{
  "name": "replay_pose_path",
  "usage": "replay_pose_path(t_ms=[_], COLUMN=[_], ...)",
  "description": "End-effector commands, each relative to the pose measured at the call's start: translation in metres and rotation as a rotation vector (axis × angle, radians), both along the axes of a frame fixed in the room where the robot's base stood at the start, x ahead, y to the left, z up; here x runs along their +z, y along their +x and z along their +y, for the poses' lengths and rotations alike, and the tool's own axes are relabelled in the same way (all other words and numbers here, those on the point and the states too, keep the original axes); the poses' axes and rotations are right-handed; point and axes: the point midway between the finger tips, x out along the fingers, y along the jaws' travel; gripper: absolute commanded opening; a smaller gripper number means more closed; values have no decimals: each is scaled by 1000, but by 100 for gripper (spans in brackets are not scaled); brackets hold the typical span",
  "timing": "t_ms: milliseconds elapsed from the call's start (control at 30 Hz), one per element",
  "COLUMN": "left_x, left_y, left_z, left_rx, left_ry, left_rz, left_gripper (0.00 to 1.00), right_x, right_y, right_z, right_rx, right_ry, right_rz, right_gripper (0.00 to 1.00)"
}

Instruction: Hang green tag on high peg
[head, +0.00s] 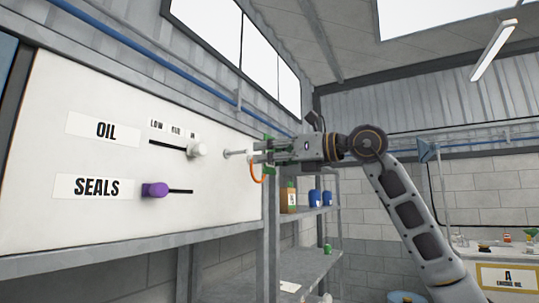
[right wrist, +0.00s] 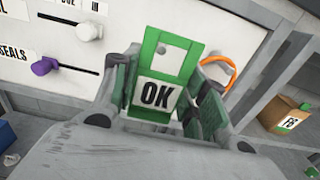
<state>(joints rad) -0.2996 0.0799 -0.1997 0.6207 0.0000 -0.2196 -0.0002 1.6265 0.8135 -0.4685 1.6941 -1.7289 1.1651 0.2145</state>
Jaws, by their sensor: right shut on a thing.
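My right gripper (head: 262,152) is shut on the green tag, beside the right end of the white board. In the right wrist view the green tag (right wrist: 148,115) stands between the fingers, with a white OK label and an opening in its upper part. An orange loop (head: 257,175) hangs by the gripper; it also shows in the right wrist view (right wrist: 232,72). A pale peg (head: 234,153) sticks out from the board just left of the fingertips. I cannot tell whether the peg touches the tag or enters its opening. My left gripper is not in view.
The white board (head: 60,225) carries OIL and SEALS labels, a white knob (head: 198,149) and a purple knob (head: 155,189) on slots. Below the gripper, a grey shelf (head: 305,265) holds a brown container (head: 289,198) and blue bottles (head: 314,197).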

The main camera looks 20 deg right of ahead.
Motion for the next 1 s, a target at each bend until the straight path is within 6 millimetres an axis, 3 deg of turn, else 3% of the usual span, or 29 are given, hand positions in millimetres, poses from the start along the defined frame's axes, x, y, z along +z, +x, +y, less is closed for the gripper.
replay_pose_path(t_ms=[1000], left_x=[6], left_y=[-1], left_z=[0], left_rx=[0], left_ry=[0], left_rz=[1], left_gripper=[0], right_x=[-2], right_y=[23], right_z=[18], right_rx=[2], right_ry=[1], right_rz=[1], right_gripper=[29])
